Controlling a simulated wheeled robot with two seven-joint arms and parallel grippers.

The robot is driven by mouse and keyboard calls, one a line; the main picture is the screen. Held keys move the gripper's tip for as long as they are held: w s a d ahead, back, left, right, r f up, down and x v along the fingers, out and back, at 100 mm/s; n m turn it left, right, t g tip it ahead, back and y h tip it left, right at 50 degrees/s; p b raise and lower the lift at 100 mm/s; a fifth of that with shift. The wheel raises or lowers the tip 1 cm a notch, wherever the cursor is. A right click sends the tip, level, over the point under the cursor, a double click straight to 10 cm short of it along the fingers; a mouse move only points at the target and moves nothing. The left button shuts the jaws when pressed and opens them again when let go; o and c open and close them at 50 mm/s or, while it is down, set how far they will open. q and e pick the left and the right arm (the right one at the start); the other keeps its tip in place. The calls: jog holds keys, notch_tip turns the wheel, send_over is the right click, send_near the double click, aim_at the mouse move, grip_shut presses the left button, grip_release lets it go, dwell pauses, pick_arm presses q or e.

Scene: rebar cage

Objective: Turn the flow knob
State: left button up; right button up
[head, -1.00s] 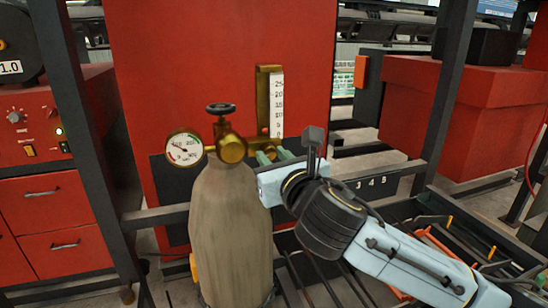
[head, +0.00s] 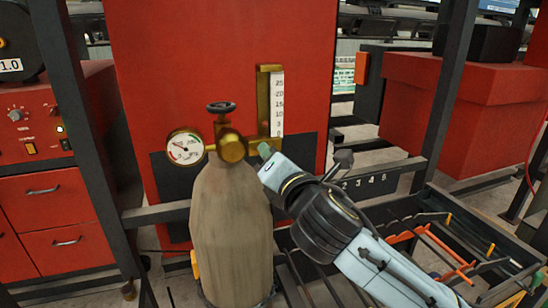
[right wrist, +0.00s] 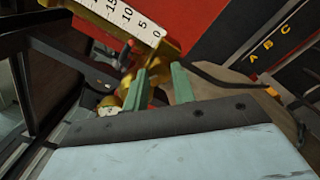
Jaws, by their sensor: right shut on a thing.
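A grey-brown gas cylinder (head: 232,225) stands upright with a brass regulator (head: 231,147) and a dark handwheel (head: 221,108) on top. A round gauge (head: 185,148) is on its left. A brass flow meter with a white scale (head: 277,103) rises on the right. My right gripper (head: 264,150) is at the foot of the flow meter. In the right wrist view its green fingers (right wrist: 160,88) straddle brass at the scale's zero end. They are shut on the flow knob, which is mostly hidden by the fingers. My left gripper is not in view.
A red cabinet (head: 180,60) stands behind the cylinder. Dark frame posts stand on both sides, one (head: 455,90) at the right. A black rack (head: 430,215) with orange bars lies at the lower right, beneath my right arm.

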jog(key=shift+m, duration=3.8)
jog(key=o, duration=1)
jog(key=b+v, duration=0.2)
jog(key=v, duration=1.1)
jog(key=shift+s+a+b, duration=0.2)
jog(key=shift+s+b, duration=0.1)
jog(key=shift+b, duration=0.05)
jog(key=shift+f, duration=0.15)
